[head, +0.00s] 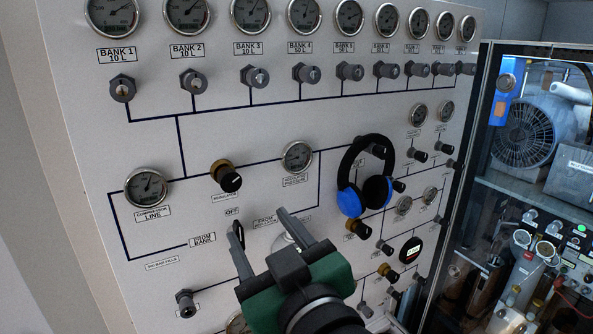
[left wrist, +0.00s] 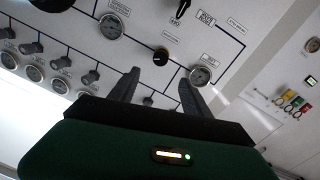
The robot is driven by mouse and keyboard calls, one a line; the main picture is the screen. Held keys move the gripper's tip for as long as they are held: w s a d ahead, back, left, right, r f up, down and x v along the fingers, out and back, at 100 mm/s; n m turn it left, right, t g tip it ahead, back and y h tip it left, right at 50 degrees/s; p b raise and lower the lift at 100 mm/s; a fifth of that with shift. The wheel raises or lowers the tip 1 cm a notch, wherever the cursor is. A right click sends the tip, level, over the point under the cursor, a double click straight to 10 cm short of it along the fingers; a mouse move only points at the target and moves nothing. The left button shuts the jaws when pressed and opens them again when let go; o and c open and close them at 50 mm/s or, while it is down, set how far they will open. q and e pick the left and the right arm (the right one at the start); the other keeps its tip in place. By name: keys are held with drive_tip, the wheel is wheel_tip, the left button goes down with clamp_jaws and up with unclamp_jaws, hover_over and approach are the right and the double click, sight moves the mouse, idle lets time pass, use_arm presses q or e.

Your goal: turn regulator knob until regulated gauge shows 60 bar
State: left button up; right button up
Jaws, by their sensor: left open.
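The regulator knob (head: 230,181), black with a brass collar, sits on the white panel above the OFF label. It also shows in the left wrist view (left wrist: 160,56). The regulated pressure gauge (head: 297,157) is to its right, round with a dark face; its reading is too small to tell. It also shows in the left wrist view (left wrist: 110,27). My left gripper (head: 260,226) is open and empty, below and right of the knob in the head view. In the left wrist view its fingers (left wrist: 158,82) point towards the knob, apart from it. My right gripper is not in view.
Black and blue headphones (head: 352,190) hang on the panel right of the gauge. The compressor line gauge (head: 147,187) is at left. A black selector lever (head: 238,236) is close to my left fingertip. Bank gauges and valves line the top. A glass-fronted cabinet (head: 487,120) stands at right.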

sight(232, 185)
use_arm(q)
drive_tip(key=w+a+n+b, duration=0.2)
drive_tip(key=w+n, duration=0.2)
drive_tip(key=n, duration=0.6)
drive_tip(key=w+a+n+b, duration=0.2)
drive_tip(key=w+n, duration=0.3)
drive_tip(key=n, duration=0.5)
drive_tip(key=w+a+n+b, duration=0.2)
drive_tip(key=w+a+n, duration=0.2)
drive_tip(key=n, duration=0.6)
drive_tip(key=shift+w+a, duration=0.2)
drive_tip(key=shift+w, duration=0.3)
drive_tip(key=shift+w+a, duration=0.15)
drive_tip(key=shift+w, duration=0.05)
drive_tip(key=shift+c, duration=0.5)
